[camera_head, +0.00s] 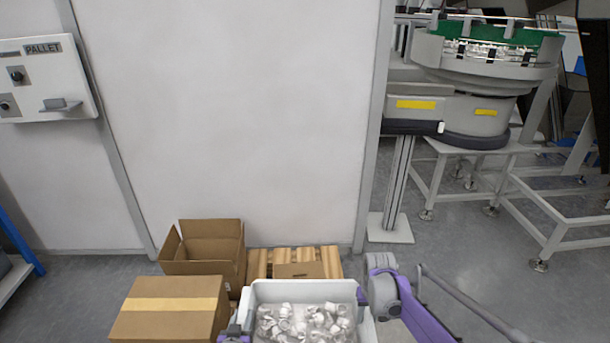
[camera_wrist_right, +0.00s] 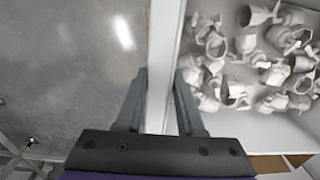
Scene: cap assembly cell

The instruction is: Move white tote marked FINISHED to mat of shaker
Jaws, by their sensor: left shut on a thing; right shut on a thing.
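The white tote (camera_head: 300,290) is at the bottom of the head view, filled with several white caps (camera_head: 305,322). Any FINISHED marking on it is out of sight. My left gripper (camera_head: 236,334) is at the tote's left side, partly cut off by the picture edge, shut on that side. My right gripper (camera_head: 372,308) is shut on the tote's right wall. In the right wrist view the right gripper's fingers (camera_wrist_right: 160,105) straddle the white tote wall (camera_wrist_right: 165,60), with caps (camera_wrist_right: 240,60) inside to the right. The shaker's mat cannot be made out.
An open cardboard box (camera_head: 205,262) and a taped closed box (camera_head: 170,308) stand left of the tote. A wooden pallet (camera_head: 258,262) lies behind it, against a white wall panel (camera_head: 230,120). A bowl feeder machine (camera_head: 485,90) stands at the back right. Grey floor (camera_head: 460,265) is open at right.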

